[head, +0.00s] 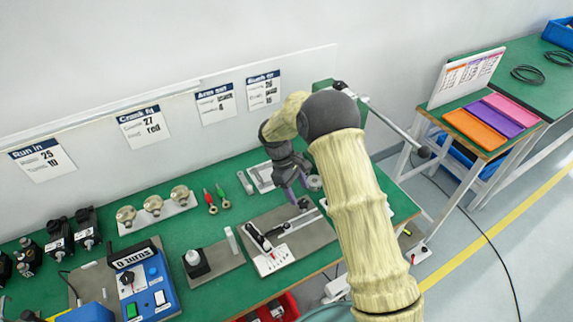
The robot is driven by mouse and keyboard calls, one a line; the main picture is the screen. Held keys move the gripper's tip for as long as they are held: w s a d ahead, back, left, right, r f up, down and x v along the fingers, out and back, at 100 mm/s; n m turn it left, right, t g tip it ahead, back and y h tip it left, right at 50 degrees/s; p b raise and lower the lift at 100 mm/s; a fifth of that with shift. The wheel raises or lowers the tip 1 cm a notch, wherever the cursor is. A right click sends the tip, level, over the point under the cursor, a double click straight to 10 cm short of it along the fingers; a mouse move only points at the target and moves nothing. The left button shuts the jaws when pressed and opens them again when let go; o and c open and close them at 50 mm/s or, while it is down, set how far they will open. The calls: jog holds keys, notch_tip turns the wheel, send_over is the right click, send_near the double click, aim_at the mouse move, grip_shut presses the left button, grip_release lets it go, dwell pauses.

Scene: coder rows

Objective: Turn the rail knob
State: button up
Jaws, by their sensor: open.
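A rail fixture (291,228) with a black-and-silver slide sits on a grey plate (318,236) on the green bench, with a white scale card (273,262) at its near left end. A small dark knob-like part (303,204) shows at the rail's far end. I cannot tell for sure that it is the rail knob. My gripper (297,194) points down just above that far end, with its jaws open and nothing seen between them. My arm covers the right side of the fixture. Whether a finger touches the knob is too small to tell.
A bottle on a grey plate (215,262) and a blue control box (150,285) stand left of the rail. Three round metal parts (153,205) sit on a white strip behind. Red-and-green-handled tools (215,198) lie nearby. A wall (215,60) with cards bounds the back.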

jog(key=v, duration=1.1)
jog(key=shift+b, duration=0.4)
jog(key=shift+d+r, duration=0.1)
jog(key=s+d+r+m+t+y, duration=0.2)
jog(key=s+d+m, duration=0.4)
jog(key=s+d, duration=0.4)
jog(key=s+d+r+m+t+y, duration=0.2)
jog(key=s+d+m, duration=0.5)
jog(key=s+d, duration=0.4)
jog(key=shift+s+d, duration=0.15)
jog(key=shift+s, duration=0.1)
